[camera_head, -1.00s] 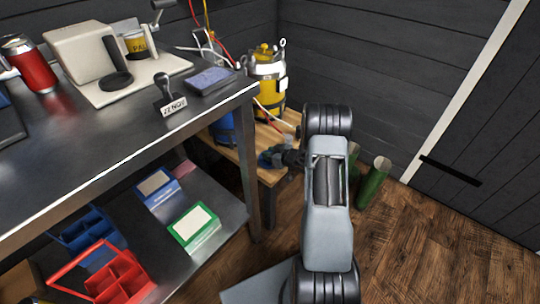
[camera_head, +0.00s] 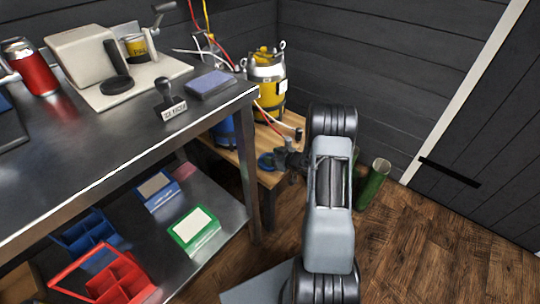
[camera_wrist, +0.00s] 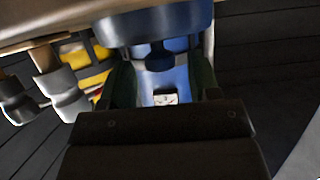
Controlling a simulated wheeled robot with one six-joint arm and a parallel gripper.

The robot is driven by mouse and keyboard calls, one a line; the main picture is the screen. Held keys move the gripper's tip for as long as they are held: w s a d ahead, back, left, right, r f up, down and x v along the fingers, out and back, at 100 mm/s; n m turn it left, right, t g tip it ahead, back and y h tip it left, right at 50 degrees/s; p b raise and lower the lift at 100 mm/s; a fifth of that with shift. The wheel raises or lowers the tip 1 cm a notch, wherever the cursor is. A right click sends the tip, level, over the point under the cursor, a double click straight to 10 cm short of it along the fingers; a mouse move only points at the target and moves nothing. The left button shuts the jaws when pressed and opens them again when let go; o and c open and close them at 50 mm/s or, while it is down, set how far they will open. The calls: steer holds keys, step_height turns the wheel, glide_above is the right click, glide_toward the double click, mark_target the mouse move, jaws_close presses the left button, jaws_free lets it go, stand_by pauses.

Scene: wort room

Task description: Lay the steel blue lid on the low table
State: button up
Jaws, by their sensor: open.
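The steel blue lid (camera_head: 266,161) lies on the low wooden table (camera_head: 243,158), near its front right part. In the wrist view the lid (camera_wrist: 150,22) is at the top, with its dark blue knob (camera_wrist: 160,55) pointing down the picture. My gripper (camera_head: 290,157) is just right of the lid in the head view. In the wrist view my gripper (camera_wrist: 162,78) has its dark fingers apart on either side, with the knob apart from them. The lid's underside is hidden.
A yellow keg (camera_head: 268,98) and a blue keg (camera_head: 224,131) stand on the low table. Red and pale cables run down near them. The steel bench (camera_head: 130,145) is close on the left. Green cylinders (camera_head: 374,183) stand on the floor at right.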

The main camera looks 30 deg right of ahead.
steer(key=p+v, duration=0.2)
steer(key=v, duration=0.7)
steer(key=s+a+r+m+g+h, duration=0.1)
steer(key=a+r+m+g+h, duration=0.25)
steer(key=r+h, duration=0.8)
steer(key=s+a+r+g+y, duration=0.3)
steer(key=s+a+r, duration=0.1)
steer(key=s+a, duration=0.3)
steer(key=s+a+r+m+g+y, duration=0.1)
steer(key=s+a+r+g+y, duration=0.2)
steer(key=s+a, duration=0.5)
steer(key=s+r, duration=0.1)
steer(key=s, duration=0.2)
steer(key=shift+r, duration=0.15)
steer(key=shift+d+r+p, duration=0.1)
steer(key=shift+p, duration=0.2)
